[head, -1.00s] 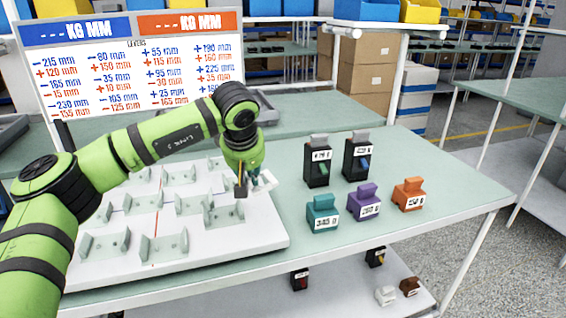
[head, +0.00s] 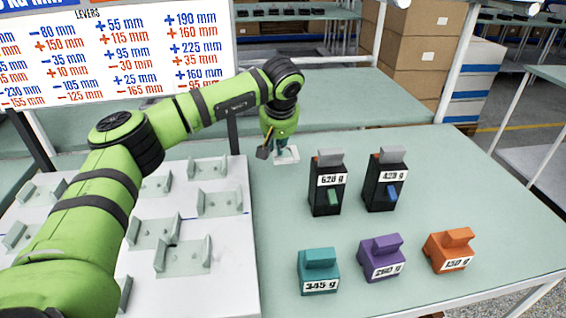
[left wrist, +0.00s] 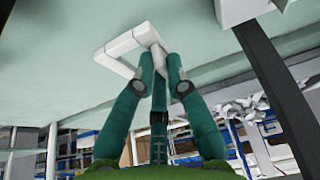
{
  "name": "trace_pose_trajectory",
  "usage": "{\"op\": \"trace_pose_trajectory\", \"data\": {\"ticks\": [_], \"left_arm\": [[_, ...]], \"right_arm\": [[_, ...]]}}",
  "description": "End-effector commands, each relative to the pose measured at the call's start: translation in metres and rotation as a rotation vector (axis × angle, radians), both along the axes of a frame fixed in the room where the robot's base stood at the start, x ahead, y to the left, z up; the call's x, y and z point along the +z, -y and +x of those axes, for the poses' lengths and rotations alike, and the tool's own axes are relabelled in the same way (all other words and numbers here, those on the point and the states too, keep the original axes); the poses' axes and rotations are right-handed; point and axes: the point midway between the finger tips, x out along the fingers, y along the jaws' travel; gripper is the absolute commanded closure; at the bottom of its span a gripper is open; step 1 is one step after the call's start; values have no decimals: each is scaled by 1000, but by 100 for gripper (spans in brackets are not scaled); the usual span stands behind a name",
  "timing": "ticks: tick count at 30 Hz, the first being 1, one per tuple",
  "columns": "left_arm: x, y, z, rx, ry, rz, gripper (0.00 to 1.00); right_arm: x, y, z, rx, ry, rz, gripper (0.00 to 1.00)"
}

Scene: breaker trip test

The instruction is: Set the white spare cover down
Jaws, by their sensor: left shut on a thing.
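The white spare cover (head: 288,156) is a small open frame at the back of the green table, just right of the white board. My left gripper (head: 279,147) points down at it and is shut on it. In the left wrist view the cover (left wrist: 122,42) shows as a white frame, one bar between the teal fingertips (left wrist: 157,66). The cover is at or very near the table top; I cannot tell whether it touches. My right gripper is in neither view.
Two black breakers (head: 327,187) (head: 384,183) stand right of the cover. Teal (head: 319,271), purple (head: 381,258) and orange (head: 449,250) blocks sit in front. The white board (head: 215,262) with several brackets fills the left. The table (head: 440,165) is clear behind the breakers.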

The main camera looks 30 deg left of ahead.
Motion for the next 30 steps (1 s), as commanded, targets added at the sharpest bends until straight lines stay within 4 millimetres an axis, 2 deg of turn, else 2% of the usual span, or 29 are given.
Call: {"op": "trace_pose_trajectory", "data": {"ticks": [3,8,15,26,27,28,30], "left_arm": [[-17,0,0,0,0,0,100],[-28,0,0,0,1,-1,100],[-59,0,0,0,1,-1,100],[-65,1,0,-1,2,-1,100],[-64,1,0,0,2,-1,78],[-64,1,0,-1,2,-1,66],[-64,1,0,-1,1,-1,62]], "right_arm": [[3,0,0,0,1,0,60],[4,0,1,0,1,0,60],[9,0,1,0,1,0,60],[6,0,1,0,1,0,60],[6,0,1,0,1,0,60],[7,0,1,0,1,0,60],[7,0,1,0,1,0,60]]}}
